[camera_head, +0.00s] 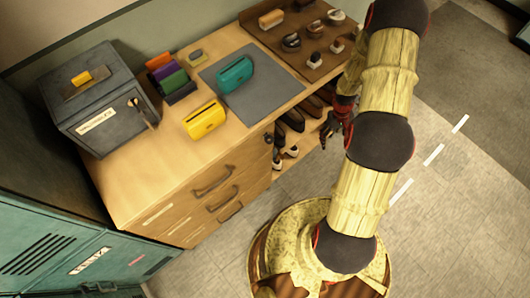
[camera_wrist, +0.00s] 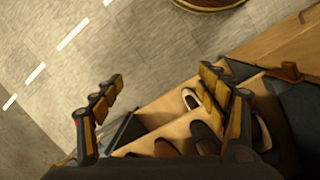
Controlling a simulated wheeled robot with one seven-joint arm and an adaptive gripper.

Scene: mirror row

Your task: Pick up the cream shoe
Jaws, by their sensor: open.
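My gripper (camera_head: 330,130) hangs beside the open shoe shelves at the right end of the wooden cabinet. In the wrist view my gripper (camera_wrist: 160,90) is open, fingers wide apart, with nothing clearly held between them. A pale shoe (camera_head: 292,151) shows low on the shelves in the head view, small and partly shadowed. In the wrist view a pale shoe (camera_wrist: 190,99) lies close to the right finger, partly hidden by it. I cannot tell for sure which pale shoe is the cream one. Dark shoes (camera_head: 294,118) sit on the shelf above.
The cabinet (camera_head: 150,170) carries a grey mat (camera_head: 255,100), a yellow holder (camera_head: 205,120), a teal holder (camera_head: 235,73), a grey lockbox (camera_head: 100,105) and a brown tray (camera_head: 290,60) of small items. Teal lockers (camera_head: 50,240) stand at lower left. Floor right of the cabinet is open.

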